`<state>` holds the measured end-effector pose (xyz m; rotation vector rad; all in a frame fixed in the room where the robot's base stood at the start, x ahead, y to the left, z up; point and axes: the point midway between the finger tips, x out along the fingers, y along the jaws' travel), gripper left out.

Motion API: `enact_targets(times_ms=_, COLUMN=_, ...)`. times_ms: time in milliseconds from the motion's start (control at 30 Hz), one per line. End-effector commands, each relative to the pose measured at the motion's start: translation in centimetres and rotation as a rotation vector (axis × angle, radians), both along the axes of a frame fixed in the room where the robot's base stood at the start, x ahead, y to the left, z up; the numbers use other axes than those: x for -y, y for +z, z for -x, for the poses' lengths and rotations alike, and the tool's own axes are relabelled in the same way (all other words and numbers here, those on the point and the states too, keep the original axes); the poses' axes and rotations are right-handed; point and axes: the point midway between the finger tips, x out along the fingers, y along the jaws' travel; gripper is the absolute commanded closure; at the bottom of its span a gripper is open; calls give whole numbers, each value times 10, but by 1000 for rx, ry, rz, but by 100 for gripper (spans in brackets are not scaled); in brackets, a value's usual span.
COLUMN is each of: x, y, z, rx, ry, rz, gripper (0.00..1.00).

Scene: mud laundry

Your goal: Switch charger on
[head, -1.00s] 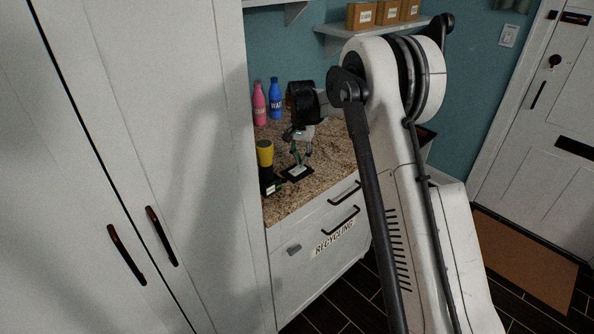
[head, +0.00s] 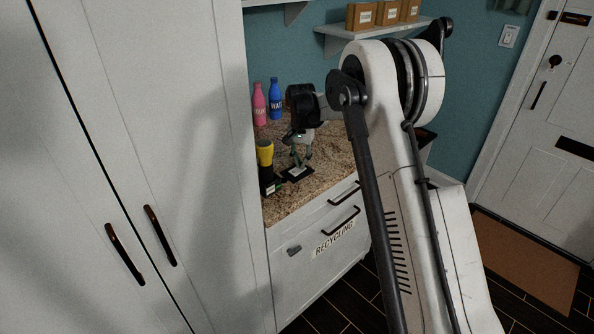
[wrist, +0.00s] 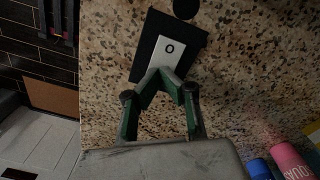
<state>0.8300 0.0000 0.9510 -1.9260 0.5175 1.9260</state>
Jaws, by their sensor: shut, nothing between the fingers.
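A black plate with a white switch (wrist: 168,58) marked "O" lies on the granite counter; in the head view the plate (head: 298,173) sits near the counter's front edge. Left of it stands a yellow-topped black device (head: 265,163) on a dark base. A round dark thing (wrist: 186,8), cut by the top edge of the wrist view, may be part of it. My gripper (wrist: 168,76) is shut and empty, its green-sided fingertips over the lower end of the white switch piece. It also shows above the plate in the head view (head: 298,163). I cannot tell whether the fingertips touch the switch.
A pink bottle (head: 260,104) and a blue bottle (head: 275,100) stand at the back of the counter (head: 325,150). A tall white cabinet (head: 190,150) borders it on the left. A shelf with boxes (head: 365,14) hangs above.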

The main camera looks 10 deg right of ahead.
Motion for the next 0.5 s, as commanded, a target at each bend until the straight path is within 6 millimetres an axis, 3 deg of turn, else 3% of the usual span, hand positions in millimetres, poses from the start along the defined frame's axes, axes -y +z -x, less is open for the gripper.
enact_targets(times_ms=500, x=0, y=-4, z=0, rx=0, ry=0, rz=0, gripper=100)
